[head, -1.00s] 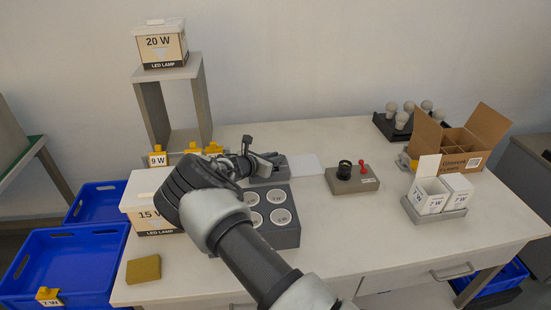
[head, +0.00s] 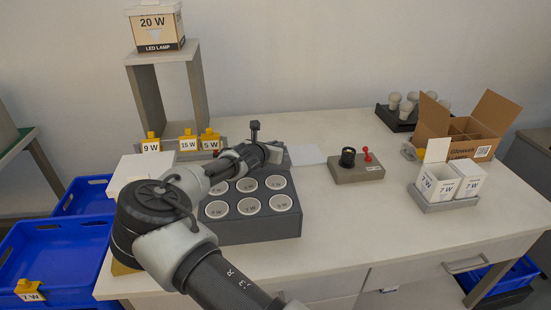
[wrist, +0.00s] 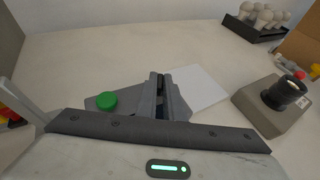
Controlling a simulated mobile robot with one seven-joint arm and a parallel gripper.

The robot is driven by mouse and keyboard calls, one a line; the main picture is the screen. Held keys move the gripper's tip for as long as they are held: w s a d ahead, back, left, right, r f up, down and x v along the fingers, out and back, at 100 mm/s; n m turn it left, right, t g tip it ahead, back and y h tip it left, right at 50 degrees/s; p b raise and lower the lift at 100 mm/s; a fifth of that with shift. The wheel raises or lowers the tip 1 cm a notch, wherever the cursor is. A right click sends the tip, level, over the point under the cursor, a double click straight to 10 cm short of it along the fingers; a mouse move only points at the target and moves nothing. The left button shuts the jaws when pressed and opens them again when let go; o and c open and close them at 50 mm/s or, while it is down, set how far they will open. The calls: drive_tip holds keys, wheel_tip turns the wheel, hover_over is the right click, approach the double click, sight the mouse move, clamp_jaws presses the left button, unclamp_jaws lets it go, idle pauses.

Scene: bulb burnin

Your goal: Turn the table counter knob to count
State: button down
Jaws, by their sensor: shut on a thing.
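A low grey device with a round green button (wrist: 106,101) lies under my gripper in the wrist view. In the head view my arm hides most of this device. My gripper (wrist: 161,92) is over it, its fingers close together around something dark and narrow. The held part looks like a knob on the device, but the fingers cover it and its setting cannot be read. In the head view my gripper (head: 272,153) is behind the dark block of round cups. A separate grey box (head: 357,173) to the right carries a black round part (head: 347,156) and a red lever (head: 367,155).
A dark block (head: 250,228) with several round cups stands in front of my gripper. A white sheet (head: 306,154) lies to its right. White 7 W boxes (head: 450,183), a cardboard box (head: 465,135) and a bulb tray (head: 400,120) are at the right. The front right tabletop is clear.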

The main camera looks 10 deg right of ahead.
drive_tip(key=shift+s+d+f+n+b, duration=0.1)
drive_tip(key=shift+f+n+b, duration=0.2)
drive_tip(key=shift+f+b, duration=0.4)
drive_tip(key=y+b, duration=0.1)
drive_tip(key=r+n+t+y+b, duration=0.1)
drive_tip(key=b, duration=0.1)
drive_tip(key=shift+d, duration=0.15)
drive_tip(key=n+y+b, duration=0.1)
drive_tip(key=n+y, duration=0.1)
drive_tip(key=shift+d+r+n+t+y+b, duration=0.2)
drive_tip(key=shift+n+t+y+b, duration=0.15)
drive_tip(key=shift+n+t+y, duration=0.05)
drive_tip(key=shift+n+y+b, duration=0.3)
drive_tip(key=shift+n+y, duration=0.5)
drive_tip(key=shift+y, duration=0.1)
drive_tip(key=c, duration=1.9)
unclamp_jaws()
drive_tip(key=shift+o, duration=0.2)
